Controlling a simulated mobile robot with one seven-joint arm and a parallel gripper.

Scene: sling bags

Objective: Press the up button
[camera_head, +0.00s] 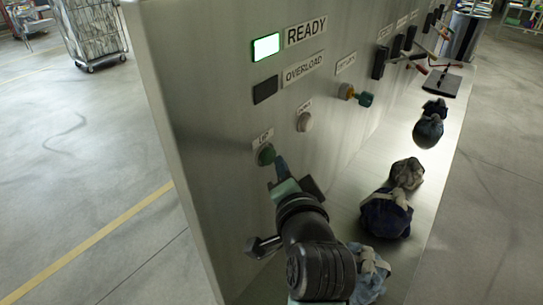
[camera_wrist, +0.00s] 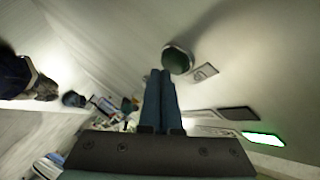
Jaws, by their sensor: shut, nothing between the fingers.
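The up button (camera_head: 266,154) is a round green button in a pale ring, low on the grey metal panel (camera_head: 215,100), under a small label (camera_head: 262,139). It also shows in the wrist view (camera_wrist: 177,61), just beyond and right of my fingertips. My gripper (camera_head: 281,166) has its two blue-green fingers together and empty. In the wrist view the fingers (camera_wrist: 160,74) point at the panel, with their tips beside the button's lower left rim. I cannot tell whether they touch it.
The READY light (camera_head: 266,47) is lit; the OVERLOAD light (camera_head: 265,90) is dark. A coloured knob (camera_head: 356,95) sticks out farther right. Several sling bags (camera_head: 387,214) lie on the ledge below the panel.

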